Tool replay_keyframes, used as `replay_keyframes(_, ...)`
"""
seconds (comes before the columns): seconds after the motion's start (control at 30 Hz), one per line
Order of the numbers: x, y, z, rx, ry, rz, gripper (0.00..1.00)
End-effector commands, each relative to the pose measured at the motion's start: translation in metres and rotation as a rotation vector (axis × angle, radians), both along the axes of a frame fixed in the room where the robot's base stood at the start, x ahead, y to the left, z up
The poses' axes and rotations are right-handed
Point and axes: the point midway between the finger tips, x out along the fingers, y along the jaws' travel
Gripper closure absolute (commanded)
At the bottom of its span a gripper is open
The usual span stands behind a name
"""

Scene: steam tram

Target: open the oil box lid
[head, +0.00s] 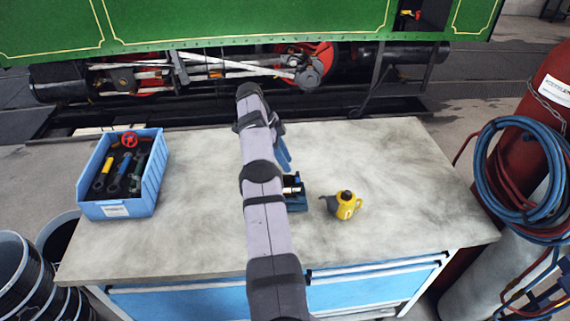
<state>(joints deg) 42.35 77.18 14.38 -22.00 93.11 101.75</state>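A small dark blue-green box (298,203) with brass-coloured parts stands on the workbench, right of my arm. It looks like the oil box, but my arm hides its left part. I cannot make out its lid or whether it is open. My gripper (284,158) shows as a blue shape just beyond the box, partly behind my arm. It appears apart from the box. Its fingers are too small and too covered to tell whether they are open or shut.
A yellow oil can (346,206) stands close right of the box. A blue bin (152,178) with tools and a red handwheel is at the left. The bench top (400,165) is clear at the right. The green tram (200,22) stands behind the bench.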

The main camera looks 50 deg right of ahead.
Motion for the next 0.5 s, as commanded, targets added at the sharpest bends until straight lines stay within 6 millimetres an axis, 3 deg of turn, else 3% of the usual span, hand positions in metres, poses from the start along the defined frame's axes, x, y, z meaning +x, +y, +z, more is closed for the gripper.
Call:
replay_keyframes(0.03, 0.000, 0.000, 0.013, 0.000, 0.000, 0.000, 0.72)
replay_keyframes(0.2, 0.000, 0.000, 0.029, 0.000, 0.000, 0.000, 0.72)
replay_keyframes(0.5, 0.000, 0.000, 0.041, 0.000, 0.000, -0.001, 0.72)
